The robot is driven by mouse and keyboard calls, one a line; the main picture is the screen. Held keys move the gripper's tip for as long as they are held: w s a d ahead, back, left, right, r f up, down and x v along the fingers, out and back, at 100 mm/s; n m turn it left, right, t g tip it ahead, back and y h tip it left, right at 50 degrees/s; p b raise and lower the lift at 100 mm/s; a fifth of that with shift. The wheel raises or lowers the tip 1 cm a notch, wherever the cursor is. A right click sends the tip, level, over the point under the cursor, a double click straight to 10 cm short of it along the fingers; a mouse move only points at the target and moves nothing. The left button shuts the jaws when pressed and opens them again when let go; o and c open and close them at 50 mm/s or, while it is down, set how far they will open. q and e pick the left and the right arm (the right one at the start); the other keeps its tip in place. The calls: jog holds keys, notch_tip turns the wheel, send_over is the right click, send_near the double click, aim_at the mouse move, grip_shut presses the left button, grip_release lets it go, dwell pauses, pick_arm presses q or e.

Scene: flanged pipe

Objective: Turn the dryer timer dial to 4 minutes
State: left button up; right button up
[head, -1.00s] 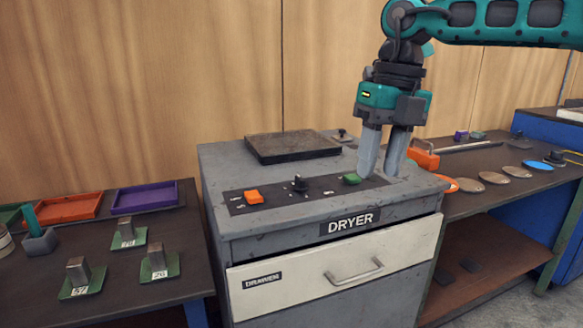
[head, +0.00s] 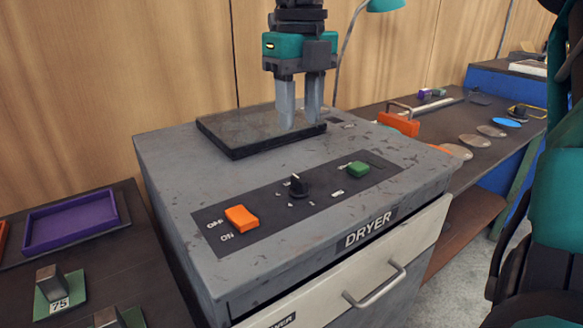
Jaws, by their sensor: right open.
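The dryer (head: 200,250) is a grey cabinet with a dark control panel on its sloped top. The timer dial (head: 298,185) is a small black knob in the middle of that panel, with tiny marks around it that are too small to read. An orange switch (head: 241,218) is left of the dial and a green button (head: 357,169) is right of it. My right gripper (head: 301,122) points down, open and empty, behind the dial, in front of or over the dark plate. It does not touch the dial. My left gripper is not in view.
A dark square plate (head: 225,135) lies on the dryer's back top. A drawer handle (head: 376,287) sticks out in front. A purple tray (head: 72,222) stands on the left table. An orange block (head: 398,124) and several discs lie on the right table. My arm fills the right edge.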

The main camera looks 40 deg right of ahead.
aim_at(299, 178)
notch_tip(299, 178, down, 11)
jog(key=shift+f+b, duration=0.1)
jog(key=shift+b, duration=0.55)
jog(key=shift+c, duration=0.2)
grip_shut()
